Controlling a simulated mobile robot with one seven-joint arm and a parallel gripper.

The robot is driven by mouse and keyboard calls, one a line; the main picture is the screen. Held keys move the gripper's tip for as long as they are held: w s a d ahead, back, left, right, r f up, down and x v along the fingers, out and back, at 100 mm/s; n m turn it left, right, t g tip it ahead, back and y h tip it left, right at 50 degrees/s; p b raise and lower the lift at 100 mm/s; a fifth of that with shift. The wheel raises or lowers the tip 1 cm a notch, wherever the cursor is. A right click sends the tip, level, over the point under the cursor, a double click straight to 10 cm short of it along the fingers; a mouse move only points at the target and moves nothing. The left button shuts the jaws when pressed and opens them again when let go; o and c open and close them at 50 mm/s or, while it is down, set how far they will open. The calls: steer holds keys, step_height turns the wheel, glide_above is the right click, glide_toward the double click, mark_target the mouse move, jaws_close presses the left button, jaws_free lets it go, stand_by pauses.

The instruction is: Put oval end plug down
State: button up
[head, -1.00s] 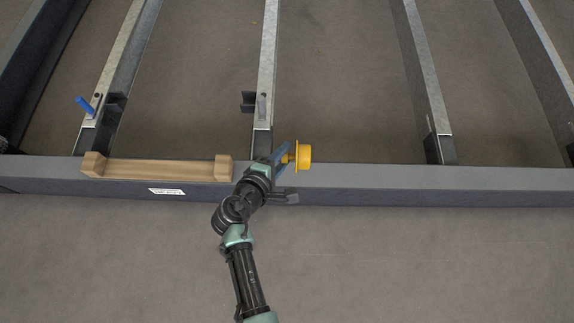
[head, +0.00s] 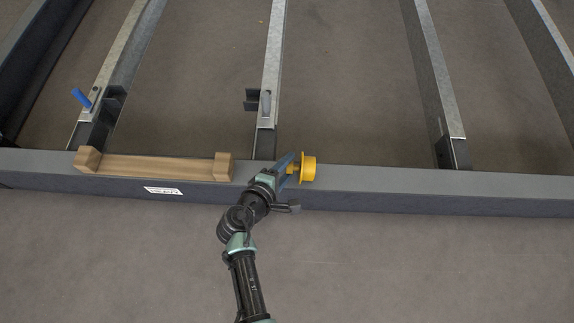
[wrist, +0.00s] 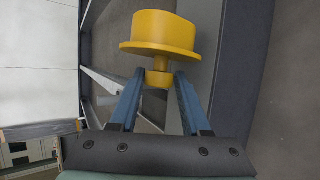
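The oval end plug is yellow, with a wide flanged cap and a narrow stem. In the head view the plug (head: 308,168) is at the right of my gripper (head: 291,168), above the long grey front beam. In the wrist view the plug (wrist: 163,38) is at the top centre, its stem between the blue fingertips of my gripper (wrist: 160,80). The fingers are shut on the stem. I cannot tell whether the plug touches the beam.
The grey front beam (head: 420,188) crosses the view. A wooden tray (head: 155,167) lies on it left of my gripper. Rails run back from the beam; one carries a blue pin (head: 82,98), another a grey pin (head: 265,103). The beam's right part is clear.

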steer(key=shift+r, duration=0.25)
steer(key=p+v, duration=0.6)
steer(key=v, duration=0.6)
steer(key=shift+p, duration=0.4)
steer(key=shift+f, duration=0.1)
